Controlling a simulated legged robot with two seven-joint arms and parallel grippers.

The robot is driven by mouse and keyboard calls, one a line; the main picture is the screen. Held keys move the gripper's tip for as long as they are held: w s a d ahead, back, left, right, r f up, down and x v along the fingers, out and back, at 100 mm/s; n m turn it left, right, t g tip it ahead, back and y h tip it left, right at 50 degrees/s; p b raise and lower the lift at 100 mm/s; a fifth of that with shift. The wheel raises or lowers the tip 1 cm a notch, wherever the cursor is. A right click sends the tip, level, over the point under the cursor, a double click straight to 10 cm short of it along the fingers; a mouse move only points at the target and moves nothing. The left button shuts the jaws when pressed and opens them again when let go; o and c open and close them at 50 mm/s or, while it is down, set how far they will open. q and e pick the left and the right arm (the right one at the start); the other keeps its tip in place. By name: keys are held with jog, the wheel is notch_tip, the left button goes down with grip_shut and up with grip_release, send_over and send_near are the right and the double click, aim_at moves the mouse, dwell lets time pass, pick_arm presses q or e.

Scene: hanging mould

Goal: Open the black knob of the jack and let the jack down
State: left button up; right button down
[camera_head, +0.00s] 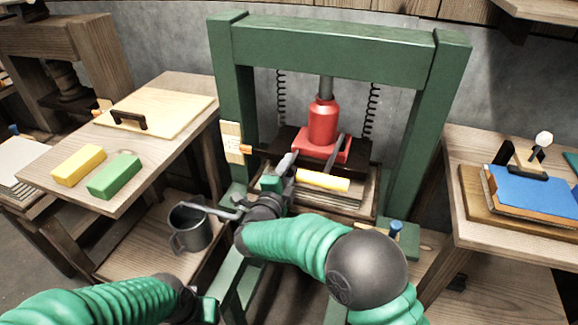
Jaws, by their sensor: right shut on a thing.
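The red jack (323,122) stands upright on its red base (312,148) inside a green press frame (330,42), its grey ram reaching up toward the top beam. A dark lever (335,152) slants down in front of the base. My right gripper (287,165) reaches in at the front left of the jack base and is shut on what seems to be the black knob, which the fingers mostly hide. My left gripper (208,306) is low at the bottom, away from the jack; its fingers are too small and dark to judge.
A grey metal mug (190,228) stands on a low shelf left of the press. The left table holds a yellow block (78,165), a green block (114,176) and a board with a black handle (155,114). A blue-covered stack (535,192) lies on the right table.

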jog(key=shift+s+a+f, duration=0.15)
jog(key=shift+f, duration=0.4)
jog(key=c, duration=0.9)
grip_release()
jog(key=shift+r, duration=0.1)
